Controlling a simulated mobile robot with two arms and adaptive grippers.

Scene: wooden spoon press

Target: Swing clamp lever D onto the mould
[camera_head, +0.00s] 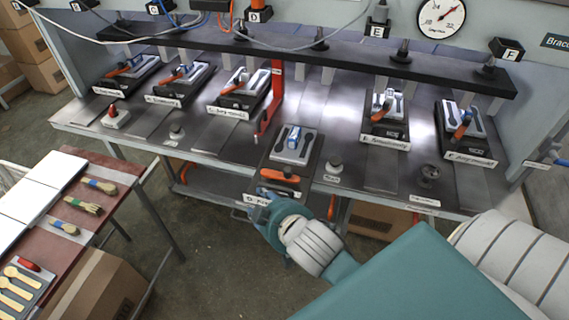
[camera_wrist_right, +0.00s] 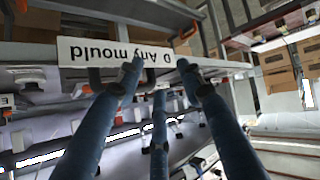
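Station D stands at the front middle of the bench, with a grey mould (camera_head: 304,148) showing spoon-shaped hollows. A blue piece (camera_head: 292,137) is on the mould. The orange clamp lever D (camera_head: 278,173) lies at the front of the station, off the mould, towards me. My right gripper (camera_head: 264,207) is just in front of and below it, by the front label. In the right wrist view, the blue fingers (camera_wrist_right: 160,78) are spread apart with nothing seen between them, close to the white "D Any mould" label (camera_wrist_right: 115,54). My left gripper is not in view.
A red upright bar (camera_head: 271,98) stands behind station D. Similar stations with orange levers line both sides. A round knob (camera_head: 333,167) is right of D. A side table (camera_head: 92,180) with brushes and wooden spoons is at left.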

